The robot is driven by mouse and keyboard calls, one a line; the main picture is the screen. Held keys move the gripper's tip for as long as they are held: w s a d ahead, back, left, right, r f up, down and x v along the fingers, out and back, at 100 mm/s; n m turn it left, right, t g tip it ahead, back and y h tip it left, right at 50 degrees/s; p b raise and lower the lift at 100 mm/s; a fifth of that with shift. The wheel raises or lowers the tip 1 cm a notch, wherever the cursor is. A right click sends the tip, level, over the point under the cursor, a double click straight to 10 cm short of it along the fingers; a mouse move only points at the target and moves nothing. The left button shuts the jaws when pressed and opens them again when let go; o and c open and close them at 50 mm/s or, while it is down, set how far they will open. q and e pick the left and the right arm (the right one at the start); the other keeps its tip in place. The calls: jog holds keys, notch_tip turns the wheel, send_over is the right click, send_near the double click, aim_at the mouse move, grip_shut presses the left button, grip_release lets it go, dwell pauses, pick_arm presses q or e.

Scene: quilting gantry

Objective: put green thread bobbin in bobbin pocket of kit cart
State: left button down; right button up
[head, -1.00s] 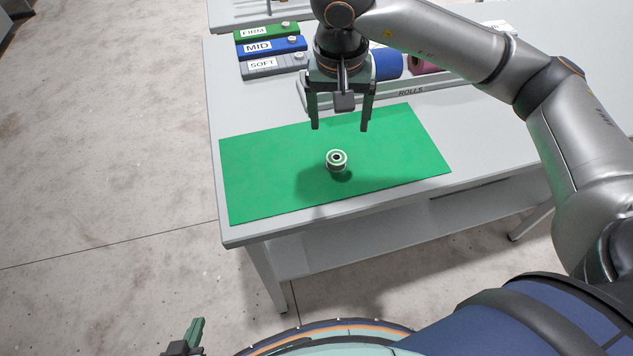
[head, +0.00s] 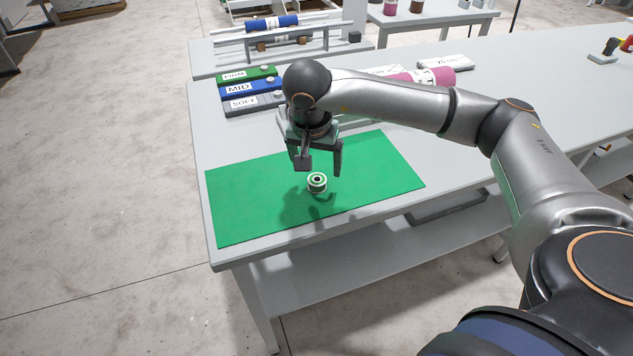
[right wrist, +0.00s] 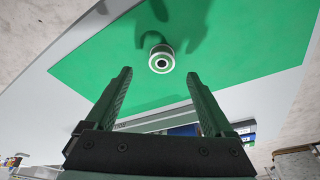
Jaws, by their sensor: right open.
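A small spool-shaped bobbin (head: 317,182) with pale rims and a dark centre hole stands on the green mat (head: 245,205) on the table. The colour of its thread is hard to tell. My right gripper (head: 320,168) is open and empty, just above and behind the bobbin. In the right wrist view the bobbin (right wrist: 161,60) shows beyond the gap between the two spread fingers (right wrist: 159,74), apart from both. My left gripper is out of view. I cannot make out a kit cart or a bobbin pocket.
Green FIRM, blue MID and grey SOFT blocks (head: 250,87) lie at the table's back left. A pink roll (head: 425,77) lies behind my right arm. A rack with a blue roll (head: 272,22) stands farther back. The table's right side (head: 540,85) is largely clear.

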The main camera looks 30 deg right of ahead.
aim_at(317, 180)
jog(key=x, duration=0.5)
jog(key=shift+w+f+p, duration=0.1)
jog(key=shift+f+p, duration=0.25)
jog(key=shift+f, duration=0.05)
grip_shut()
dwell(0.4)
